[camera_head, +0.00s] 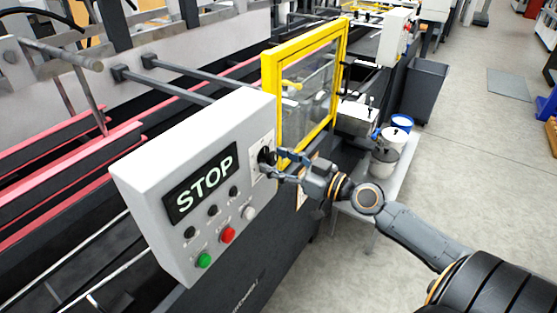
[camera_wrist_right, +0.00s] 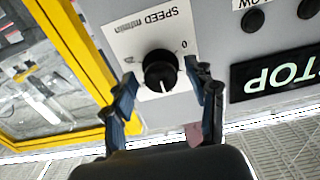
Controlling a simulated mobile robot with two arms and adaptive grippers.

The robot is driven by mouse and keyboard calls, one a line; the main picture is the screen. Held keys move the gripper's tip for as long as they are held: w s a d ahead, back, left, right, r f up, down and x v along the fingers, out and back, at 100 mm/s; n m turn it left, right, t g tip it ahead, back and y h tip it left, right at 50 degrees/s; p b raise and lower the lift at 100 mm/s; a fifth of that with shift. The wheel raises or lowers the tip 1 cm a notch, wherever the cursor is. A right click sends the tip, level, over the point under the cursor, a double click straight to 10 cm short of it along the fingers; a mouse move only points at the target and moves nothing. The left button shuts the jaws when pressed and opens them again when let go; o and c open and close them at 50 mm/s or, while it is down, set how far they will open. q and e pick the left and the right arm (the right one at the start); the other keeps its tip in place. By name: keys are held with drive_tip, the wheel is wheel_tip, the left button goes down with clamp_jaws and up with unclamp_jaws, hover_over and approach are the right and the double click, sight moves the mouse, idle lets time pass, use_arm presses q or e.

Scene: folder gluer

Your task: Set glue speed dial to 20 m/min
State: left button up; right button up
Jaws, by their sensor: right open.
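The speed dial (camera_wrist_right: 160,72) is a round black knob with a white pointer mark, on a white plate (camera_wrist_right: 124,42) lettered "SPEED m/min". The lettering is upside down in the right wrist view, and the mark points toward the bottom of the picture. A "0" shows to the right of the knob; the other numbers are too small to read. In the head view the dial (camera_head: 265,156) is at the right edge of the control box, partly behind my gripper. My right gripper (camera_head: 283,160) is open, with one finger on either side of the knob. Contact cannot be told. My left gripper is out of view.
The white control box (camera_head: 150,183) carries a "STOP" display (camera_head: 202,182), several black knobs, a red button (camera_head: 228,235) and a green button (camera_head: 204,260). A yellow-framed guard door (camera_head: 272,90) stands just beside the dial. Open floor (camera_head: 470,170) lies to the right.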

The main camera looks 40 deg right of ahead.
drive_tip(key=c, duration=1.1)
drive_tip(key=shift+c, duration=0.2)
drive_tip(key=m, duration=0.6)
drive_tip(key=shift+b, duration=0.3)
drive_tip(key=m, duration=0.5)
drive_tip(key=shift+r+m+p, duration=0.1)
drive_tip(key=shift+m+p, duration=0.2)
drive_tip(key=shift+p, duration=0.1)
